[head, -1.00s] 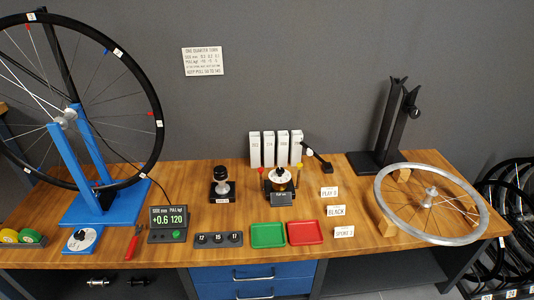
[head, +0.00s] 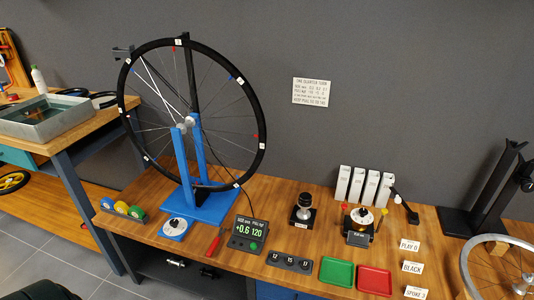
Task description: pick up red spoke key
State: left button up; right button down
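A small red-handled tool (head: 214,242) lies on the wooden bench in the head view, just left of the digital readout box (head: 248,233). It is the only loose red tool I see, but it is too small to tell whether it is the red spoke key. A holder with several coloured round pieces (head: 122,209) stands at the bench's left end; I cannot make out a red one there. Neither of my grippers is in view.
The bicycle wheel in the blue truing stand (head: 205,207) rises behind the tool. A dial (head: 175,227) sits to its left. Green (head: 337,271) and red (head: 374,280) trays lie to the right. A second bench with a metal basin (head: 58,116) stands at the left.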

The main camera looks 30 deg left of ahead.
aim_at(211, 251)
jog(key=u, duration=1.2)
